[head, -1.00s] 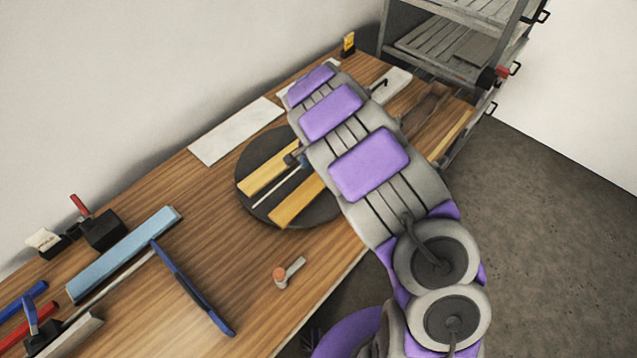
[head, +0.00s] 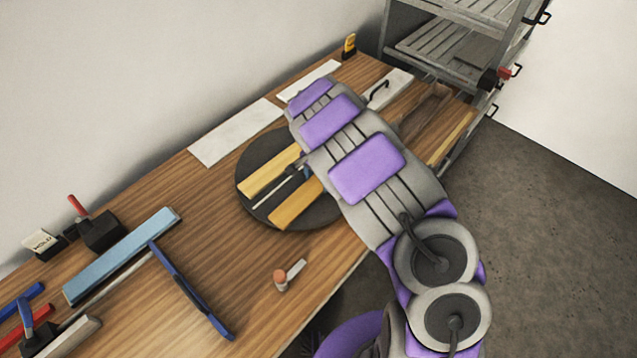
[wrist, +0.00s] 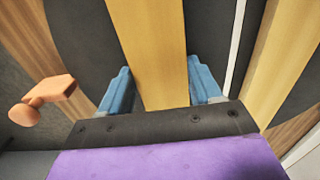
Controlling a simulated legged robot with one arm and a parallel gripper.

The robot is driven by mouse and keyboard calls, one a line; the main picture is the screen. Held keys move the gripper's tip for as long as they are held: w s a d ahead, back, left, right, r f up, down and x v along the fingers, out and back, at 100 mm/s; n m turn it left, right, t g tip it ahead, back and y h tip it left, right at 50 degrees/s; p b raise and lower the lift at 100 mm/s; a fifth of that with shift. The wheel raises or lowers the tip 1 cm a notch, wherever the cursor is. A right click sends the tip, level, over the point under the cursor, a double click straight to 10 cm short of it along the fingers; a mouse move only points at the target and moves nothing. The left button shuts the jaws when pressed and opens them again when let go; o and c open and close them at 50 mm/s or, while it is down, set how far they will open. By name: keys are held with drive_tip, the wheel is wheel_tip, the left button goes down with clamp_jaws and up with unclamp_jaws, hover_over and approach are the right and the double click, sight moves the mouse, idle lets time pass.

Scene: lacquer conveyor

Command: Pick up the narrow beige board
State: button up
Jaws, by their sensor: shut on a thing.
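Two narrow beige boards lie on a round black disc (head: 250,160) on the wooden bench in the head view. The front board (head: 296,206) is partly hidden by my arm; the rear board (head: 268,172) lies beyond a thin pale rod. In the wrist view the front board (wrist: 155,50) runs between the two blue fingers of my gripper (wrist: 159,66), which are shut on it. The rear board (wrist: 270,75) shows at the right, past the pale rod (wrist: 236,45). In the head view my gripper is mostly hidden by my arm; a little blue finger shows.
An orange-knobbed tool (head: 281,280) stands near the bench's front edge, in the wrist view at left (wrist: 45,100). Pale panels (head: 235,132) lie by the wall. A blue block (head: 125,255) and hand tools lie at left. A grey rack (head: 455,45) stands at the far end.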

drive_tip(key=c, duration=0.4)
